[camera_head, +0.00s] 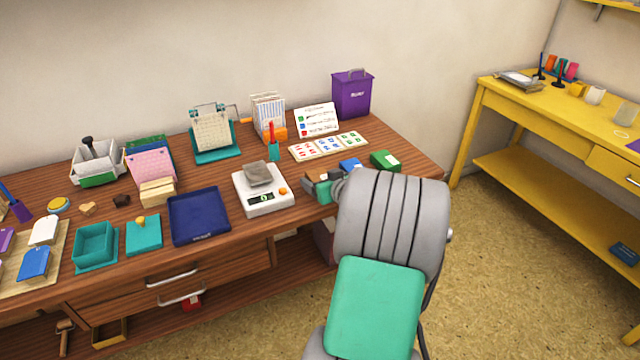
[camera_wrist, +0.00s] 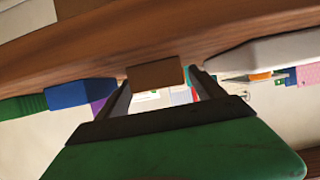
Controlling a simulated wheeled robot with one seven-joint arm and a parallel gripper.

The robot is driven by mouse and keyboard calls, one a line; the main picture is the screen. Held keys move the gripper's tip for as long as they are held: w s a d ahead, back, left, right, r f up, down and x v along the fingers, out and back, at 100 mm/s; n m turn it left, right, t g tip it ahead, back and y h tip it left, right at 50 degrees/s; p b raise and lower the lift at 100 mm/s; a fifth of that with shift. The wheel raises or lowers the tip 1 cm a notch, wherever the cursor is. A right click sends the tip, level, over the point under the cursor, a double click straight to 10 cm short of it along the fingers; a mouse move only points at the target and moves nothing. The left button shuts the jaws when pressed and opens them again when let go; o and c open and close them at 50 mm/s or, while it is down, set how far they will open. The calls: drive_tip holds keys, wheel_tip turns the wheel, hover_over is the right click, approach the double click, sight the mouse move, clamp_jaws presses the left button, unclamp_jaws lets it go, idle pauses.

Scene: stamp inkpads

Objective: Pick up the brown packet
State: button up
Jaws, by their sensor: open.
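The brown packet (camera_wrist: 155,74) is a small brown block in the wrist view, framed between the tips of my gripper's two dark fingers. My gripper (camera_wrist: 163,88) is open, with a finger to either side of the packet. I cannot tell whether the packet is between the fingers or just beyond them. In the head view my gripper (camera_head: 324,188) is low at the table's front right, beside the white scale. A small brown patch, likely the packet (camera_head: 309,174), shows just behind it. My arm and gripper hide part of that spot.
The white scale (camera_head: 262,202) with a grey block on it stands left of my gripper. Blue (camera_head: 350,165) and green (camera_head: 385,160) blocks are close on the right. Stamp cards (camera_head: 328,147) lie behind. The wooden table's (camera_head: 225,255) front edge is near my arm.

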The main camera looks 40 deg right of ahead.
drive_tip(key=shift+w+d+f, duration=0.15)
drive_tip(key=shift+w, duration=0.3)
drive_tip(key=shift+c, duration=0.6)
drive_tip(key=c, duration=1.5)
drive_tip(key=shift+c, duration=0.2)
